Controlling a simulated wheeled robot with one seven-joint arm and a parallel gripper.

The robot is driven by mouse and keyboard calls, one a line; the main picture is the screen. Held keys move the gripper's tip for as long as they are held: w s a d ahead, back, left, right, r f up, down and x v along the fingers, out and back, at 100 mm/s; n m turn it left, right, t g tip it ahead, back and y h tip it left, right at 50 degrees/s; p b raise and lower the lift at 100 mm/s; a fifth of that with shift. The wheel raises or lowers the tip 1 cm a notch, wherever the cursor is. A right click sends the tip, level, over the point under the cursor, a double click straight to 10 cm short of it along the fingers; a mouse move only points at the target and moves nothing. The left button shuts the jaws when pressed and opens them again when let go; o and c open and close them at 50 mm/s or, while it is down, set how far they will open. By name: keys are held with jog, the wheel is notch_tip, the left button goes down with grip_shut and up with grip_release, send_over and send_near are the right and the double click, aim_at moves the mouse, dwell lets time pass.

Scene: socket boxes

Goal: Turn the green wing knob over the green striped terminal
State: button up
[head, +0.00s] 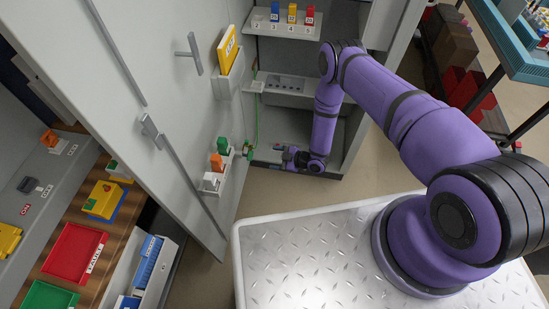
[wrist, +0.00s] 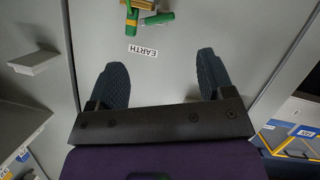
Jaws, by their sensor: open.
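In the wrist view, a green elongated piece (wrist: 158,19), which looks like the wing knob, lies at the top edge. It sits beside a yellowish block (wrist: 146,4) that appears to be the striped terminal and is partly cut off by the frame. A label reading EARTH (wrist: 142,49) is below them on the grey panel. My gripper (wrist: 160,62) is open and empty, its dark fingers spread on either side of the label, short of the knob. In the head view, my gripper (head: 284,153) is low by the cabinet, right of a small green part (head: 249,153); details there are too small to tell.
A green cable (head: 257,112) hangs above the small green part. The open grey door (head: 150,70) carries a holder with green (head: 222,146) and orange (head: 217,162) blocks. Cabinet shelves (head: 290,84) stand above my gripper. Bare floor (head: 285,190) lies in front.

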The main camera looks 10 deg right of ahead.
jog(key=shift+s+d+f, duration=0.1)
jog(key=shift+s+d, duration=0.05)
dwell(0.3)
send_near(248, 154)
jog(key=f+x, duration=0.1)
jog(key=x, duration=0.6)
jog(key=shift+d+f, duration=0.2)
jog(key=shift+d, duration=0.1)
jog(key=shift+s, duration=0.1)
